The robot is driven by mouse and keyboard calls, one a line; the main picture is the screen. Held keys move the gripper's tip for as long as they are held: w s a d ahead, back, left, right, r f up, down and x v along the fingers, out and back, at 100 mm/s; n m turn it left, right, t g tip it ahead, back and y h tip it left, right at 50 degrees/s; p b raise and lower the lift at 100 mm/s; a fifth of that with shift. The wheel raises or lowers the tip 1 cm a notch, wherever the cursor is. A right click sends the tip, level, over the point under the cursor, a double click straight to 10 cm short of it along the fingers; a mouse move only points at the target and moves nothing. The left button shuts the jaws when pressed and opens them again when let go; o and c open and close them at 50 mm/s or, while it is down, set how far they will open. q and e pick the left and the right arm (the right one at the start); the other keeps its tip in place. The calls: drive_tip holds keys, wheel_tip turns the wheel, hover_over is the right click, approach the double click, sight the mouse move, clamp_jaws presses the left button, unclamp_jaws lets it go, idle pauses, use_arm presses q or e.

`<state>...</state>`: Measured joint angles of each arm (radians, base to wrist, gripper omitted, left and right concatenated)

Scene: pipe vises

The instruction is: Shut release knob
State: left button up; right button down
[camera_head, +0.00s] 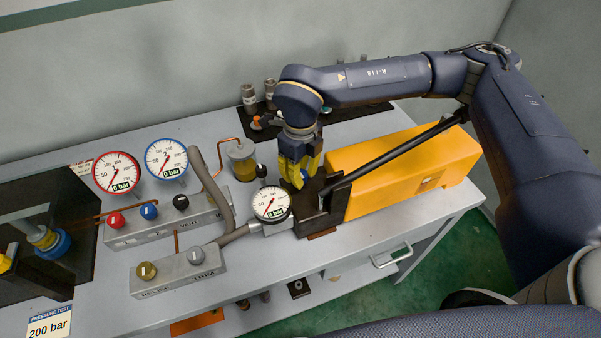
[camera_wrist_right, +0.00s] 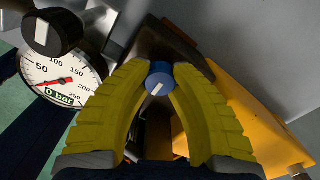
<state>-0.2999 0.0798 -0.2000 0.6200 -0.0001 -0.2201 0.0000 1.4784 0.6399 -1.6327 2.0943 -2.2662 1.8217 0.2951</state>
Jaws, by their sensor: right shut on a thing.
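My right gripper (camera_head: 298,181) reaches down over the dark block at the near end of the orange pump (camera_head: 420,170). In the right wrist view its yellow fingers (camera_wrist_right: 161,84) are closed around a small blue knob (camera_wrist_right: 160,77) with a white mark on its face. I take this for the release knob. In the head view the fingers largely hide this knob. The pump's gauge (camera_head: 271,203) beside it reads 0 bar, and it also shows in the right wrist view (camera_wrist_right: 62,82). My left gripper is not in view.
A black knob (camera_wrist_right: 52,32) stands close to the gripper. A black lever (camera_head: 395,157) slants over the pump. Left are a valve block (camera_head: 165,226) with red, blue and black knobs, a lower block (camera_head: 180,272), two gauges and a hose. The front bench edge is clear.

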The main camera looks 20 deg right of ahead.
drive_tip(key=shift+m, duration=0.5)
drive_tip(key=c, duration=1)
unclamp_jaws()
drive_tip(key=shift+r, duration=0.1)
wheel_tip(320, 180, up, 12)
drive_tip(key=shift+f, duration=0.1)
drive_tip(key=shift+w, duration=0.1)
